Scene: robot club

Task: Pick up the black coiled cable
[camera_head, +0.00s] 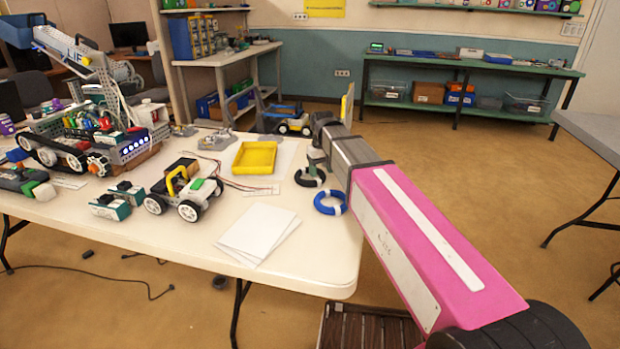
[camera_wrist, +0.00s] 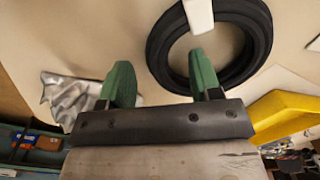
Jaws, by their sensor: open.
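The black coiled cable (camera_head: 309,185) lies on the white table near its right edge, between the yellow tray and a blue coil. In the wrist view the black coil (camera_wrist: 260,38) is a ring with a white band, at the upper right. My gripper (camera_wrist: 162,82) is open with green fingertips and nothing between them. The right finger overlaps the ring's near-left side in the wrist view; the left finger is outside the ring. I cannot tell whether the finger touches it. In the head view my gripper (camera_head: 316,158) hangs just over the coil, partly hidden by the arm.
A blue coil (camera_head: 319,204) lies just in front of the black one. White sheets (camera_head: 258,232) and a wheeled toy vehicle (camera_head: 183,190) are nearby. A crumpled silver packet (camera_wrist: 68,88) lies left of the fingers.

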